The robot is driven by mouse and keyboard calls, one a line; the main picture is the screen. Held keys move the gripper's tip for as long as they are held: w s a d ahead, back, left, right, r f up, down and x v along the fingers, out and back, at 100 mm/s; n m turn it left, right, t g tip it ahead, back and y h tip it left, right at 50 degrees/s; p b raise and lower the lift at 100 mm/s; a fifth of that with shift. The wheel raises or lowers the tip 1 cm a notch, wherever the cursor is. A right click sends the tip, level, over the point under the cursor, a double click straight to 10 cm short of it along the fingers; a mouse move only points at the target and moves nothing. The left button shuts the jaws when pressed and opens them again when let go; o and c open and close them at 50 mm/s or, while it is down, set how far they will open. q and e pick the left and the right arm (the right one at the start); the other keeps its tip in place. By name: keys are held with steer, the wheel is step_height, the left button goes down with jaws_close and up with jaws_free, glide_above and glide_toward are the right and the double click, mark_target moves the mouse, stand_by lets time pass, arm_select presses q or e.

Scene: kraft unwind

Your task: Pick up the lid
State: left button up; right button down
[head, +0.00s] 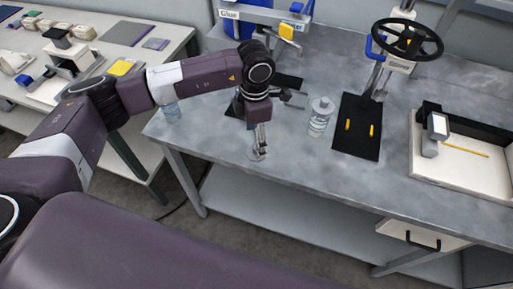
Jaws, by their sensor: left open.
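A small pale round disc (254,155), which looks like the lid, lies flat near the front left edge of the grey workbench (300,165). My left gripper (263,150) points down right over it, with its fingertips at or just above the disc. The fingers are open, but they partly cover the disc, and I cannot tell whether they touch it. A clear bottle (319,120) with a grey-white top stands upright to the right of the gripper. My right gripper is not in view.
A black mat (358,140) with two yellow pieces lies under a handwheel press (405,42). A white tray (450,165) is at the right. A blue glue station (262,18) stands at the back.

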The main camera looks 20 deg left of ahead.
arm_select(q)
step_height(320, 180, down, 3)
steer(key=shift+s+d+f+p, duration=0.1)
steer(key=shift+d+f+p, duration=0.05)
steer(key=shift+p, duration=0.75)
steer(key=shift+f, duration=0.45)
steer(key=c, duration=1.8)
